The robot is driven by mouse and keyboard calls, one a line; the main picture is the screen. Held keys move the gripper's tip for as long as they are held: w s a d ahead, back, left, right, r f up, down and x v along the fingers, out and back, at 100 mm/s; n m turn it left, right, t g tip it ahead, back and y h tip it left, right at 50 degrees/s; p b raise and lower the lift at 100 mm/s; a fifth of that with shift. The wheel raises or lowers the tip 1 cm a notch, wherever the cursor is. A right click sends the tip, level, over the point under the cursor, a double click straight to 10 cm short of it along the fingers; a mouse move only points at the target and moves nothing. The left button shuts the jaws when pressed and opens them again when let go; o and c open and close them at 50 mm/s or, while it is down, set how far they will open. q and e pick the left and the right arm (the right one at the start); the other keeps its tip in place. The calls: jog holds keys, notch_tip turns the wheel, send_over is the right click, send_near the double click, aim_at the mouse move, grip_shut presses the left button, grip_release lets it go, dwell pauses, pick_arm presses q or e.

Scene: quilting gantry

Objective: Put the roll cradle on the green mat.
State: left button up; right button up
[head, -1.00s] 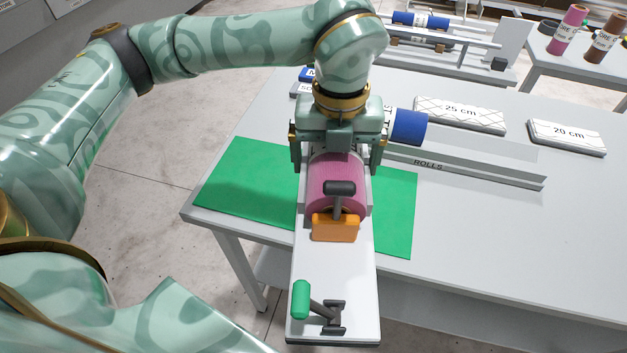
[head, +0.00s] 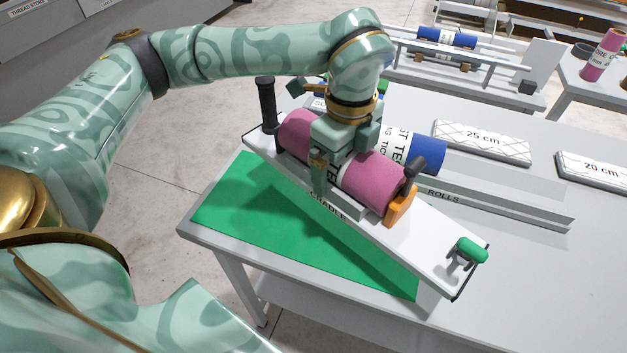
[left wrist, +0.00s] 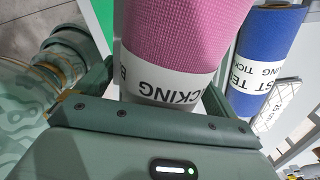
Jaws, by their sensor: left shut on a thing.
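The roll cradle (head: 425,236) is a long white board with a pink roll (head: 372,178) on it, a black post at its far left end, an orange block and a green-handled lever at its near right end. It lies diagonally above the green mat (head: 232,205) and casts a shadow on it; its near right end reaches past the mat. My left gripper (head: 338,178) is shut across the cradle's middle, fingers either side of the roll. In the left wrist view the pink roll (left wrist: 185,35) stands between the fingers. My right gripper is not in view.
A blue roll (head: 428,155) lies in the grey rolls tray (head: 500,192) just behind the cradle. White plates marked 25 cm (head: 482,142) and 20 cm (head: 597,172) lie on the table at right. The table's front edge runs close to the mat.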

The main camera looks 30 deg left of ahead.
pick_arm(q)
jog(key=a+f, duration=0.2)
jog(key=w+a+f+b, duration=0.1)
jog(key=a+f, duration=0.2)
jog(key=shift+w+a+f, duration=0.15)
jog(key=shift+a+f, duration=0.1)
jog(key=shift+a, duration=0.05)
jog(key=shift+a+f+b, duration=0.4)
jog(key=shift+a+f, duration=0.1)
jog(key=shift+f, duration=0.05)
jog(key=f, duration=0.1)
jog(key=f+b, duration=0.1)
jog(key=f, duration=0.1)
jog(key=shift+w+a+f, duration=0.1)
jog(key=shift+a+f, duration=0.15)
jog(key=shift+f, duration=0.1)
jog(key=shift+r, duration=0.1)
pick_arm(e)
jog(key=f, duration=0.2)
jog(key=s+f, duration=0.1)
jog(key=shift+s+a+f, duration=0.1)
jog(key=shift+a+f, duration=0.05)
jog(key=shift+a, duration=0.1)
